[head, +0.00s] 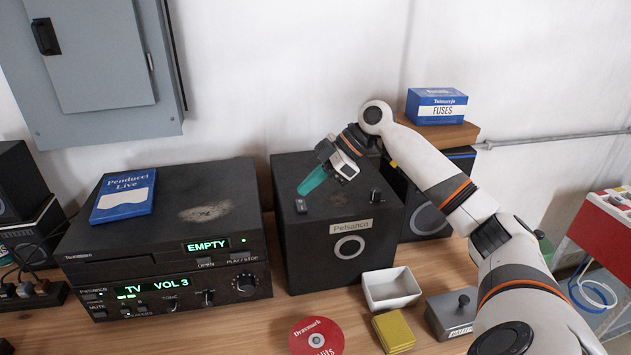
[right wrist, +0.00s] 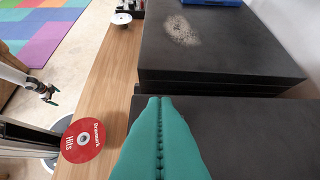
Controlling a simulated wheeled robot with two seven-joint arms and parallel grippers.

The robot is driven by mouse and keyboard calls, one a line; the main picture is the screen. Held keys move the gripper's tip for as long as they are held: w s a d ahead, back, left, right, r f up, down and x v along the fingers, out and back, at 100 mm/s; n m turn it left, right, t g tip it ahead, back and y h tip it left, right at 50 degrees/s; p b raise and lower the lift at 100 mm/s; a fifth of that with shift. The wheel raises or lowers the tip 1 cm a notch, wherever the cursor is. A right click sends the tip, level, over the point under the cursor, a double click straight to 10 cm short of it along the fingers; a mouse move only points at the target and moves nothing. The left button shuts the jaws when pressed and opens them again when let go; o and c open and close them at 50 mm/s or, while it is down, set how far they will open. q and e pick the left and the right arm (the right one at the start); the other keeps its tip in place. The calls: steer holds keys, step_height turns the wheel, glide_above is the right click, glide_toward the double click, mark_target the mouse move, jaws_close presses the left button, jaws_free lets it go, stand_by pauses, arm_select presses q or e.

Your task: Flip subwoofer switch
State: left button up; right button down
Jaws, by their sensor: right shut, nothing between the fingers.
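The subwoofer is the black box (head: 293,244) labelled Pelsanco in the middle of the head view. A small dark switch (head: 302,205) sits on its top near the front left, and a dark knob (head: 376,194) is at the right. My right gripper (head: 304,191) is shut and empty, its teal fingers pointing down and left with the tips close above the switch. I cannot tell whether they touch it. In the right wrist view the shut teal fingers (right wrist: 158,104) cover the switch. A small dark gripper (right wrist: 48,93), apparently my left one, shows at the left edge; its opening is unclear.
A black stereo (head: 165,245) with a blue case (head: 124,195) on it stands left of the subwoofer. A fuse box (head: 436,106) stands behind.

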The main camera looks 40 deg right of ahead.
steer(key=b+v, duration=0.1)
steer(key=v, duration=0.2)
steer(key=shift+s+f, duration=0.1)
arm_select(q)
steer(key=shift+s+d+f+b, duration=0.1)
steer(key=shift+s+f+b, duration=0.05)
steer(key=shift+f+b, duration=0.45)
steer(key=shift+s+d+f+b, duration=0.1)
steer(key=shift+f+b, duration=0.4)
steer(key=shift+b, duration=0.05)
arm_select(e)
steer(key=v, duration=0.7)
steer(key=shift+s+r, duration=0.2)
steer(key=shift+r, duration=0.35)
steer(key=shift+w+a, duration=0.1)
steer(key=shift+a, duration=0.05)
arm_select(q)
steer(key=shift+d, duration=0.15)
arm_select(e)
steer(key=shift+w+d+r+t, duration=0.1)
steer(key=shift+w+d+t, duration=0.25)
steer(key=shift+w, duration=0.3)
